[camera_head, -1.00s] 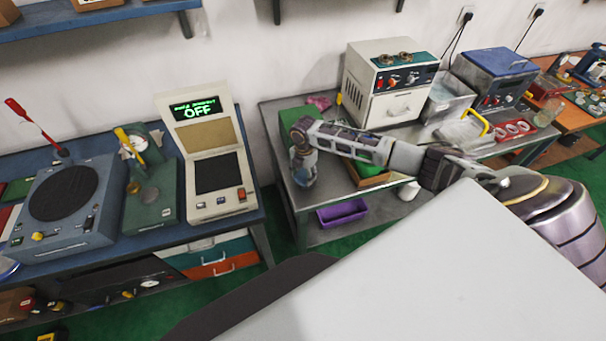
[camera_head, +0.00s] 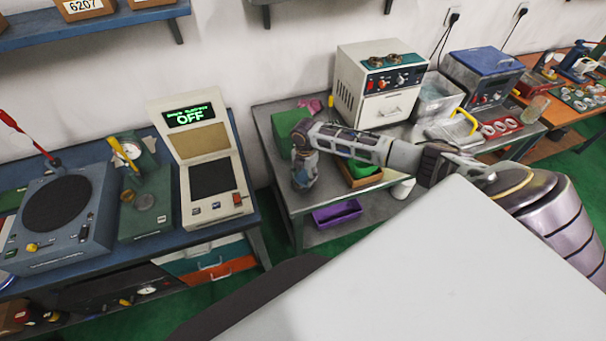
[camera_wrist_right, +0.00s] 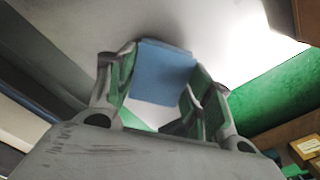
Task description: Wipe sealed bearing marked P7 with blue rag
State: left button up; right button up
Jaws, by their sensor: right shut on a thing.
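My right gripper (camera_head: 303,180) hangs over the left end of the grey metal bench, pointing down. In the right wrist view its two fingers (camera_wrist_right: 163,90) are closed on a flat blue piece, which looks like the blue rag (camera_wrist_right: 163,72). The rag cannot be made out in the head view. Several bearing rings lie on a red tray (camera_head: 514,124) at the right of the grey bench, and two brass-coloured rings sit on the cream oven. I cannot read a P7 mark on any of them. My left gripper is not in view.
The cream oven (camera_head: 378,85) stands at the back of the bench. A green block (camera_head: 289,122), a box with green lining (camera_head: 364,172) and a metal bin (camera_head: 437,97) are on the bench. A purple bin (camera_head: 337,213) is below. A tester reading OFF (camera_head: 212,160) stands on the left bench.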

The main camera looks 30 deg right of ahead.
aim_at(297, 179)
jog(key=shift+a, duration=0.1)
dwell(0.4)
jog(key=shift+w+a, duration=0.25)
jog(key=shift+a, duration=0.25)
jog(key=shift+w+a, duration=0.2)
jog(key=shift+a, duration=0.25)
jog(key=shift+w+a, duration=0.2)
jog(key=shift+a, duration=0.3)
jog(key=shift+d+p, duration=0.3)
jog(key=shift+p, duration=0.05)
jog(key=shift+s+d+p, duration=0.15)
jog(key=shift+d+p, duration=0.15)
jog(key=shift+d, duration=0.4)
jog(key=shift+s+d+p, duration=0.15)
jog(key=shift+d+p, duration=0.1)
jog(key=shift+d, duration=0.4)
jog(key=shift+a, duration=0.2)
jog(key=shift+a+f, duration=0.1)
jog(key=shift+a, duration=1.35)
jog(key=shift+a, duration=0.1)
